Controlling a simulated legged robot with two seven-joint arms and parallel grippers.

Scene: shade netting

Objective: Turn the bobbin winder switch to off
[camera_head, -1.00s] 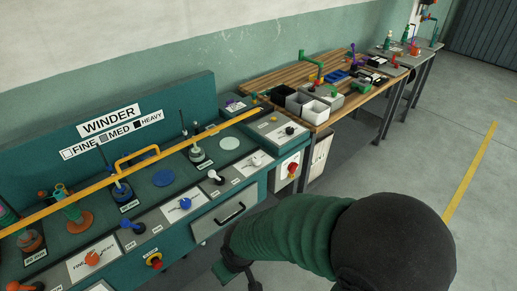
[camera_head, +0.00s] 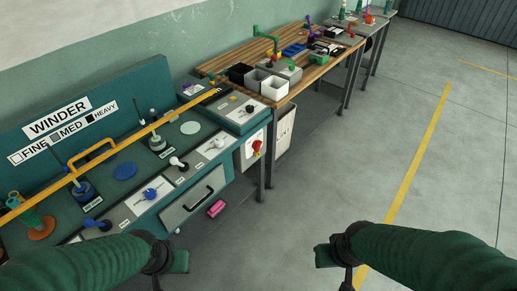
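The green winder bench (camera_head: 66,150) with its "WINDER" sign (camera_head: 57,117) stands at the left. Its front panel has a blue knob on a white plate (camera_head: 150,194), a white-headed lever (camera_head: 178,163), a white knob (camera_head: 218,143) and a black knob (camera_head: 250,109). A red-and-yellow rotary switch (camera_head: 257,147) is on the end face. I cannot read which is the bobbin winder switch, or its position. My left gripper (camera_head: 170,262) is in front of the bench's lower edge, apart from the knobs. My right gripper (camera_head: 333,258) is over open floor. Finger gaps are unclear.
A wooden table (camera_head: 300,62) with bins stands beyond. The floor at right is clear.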

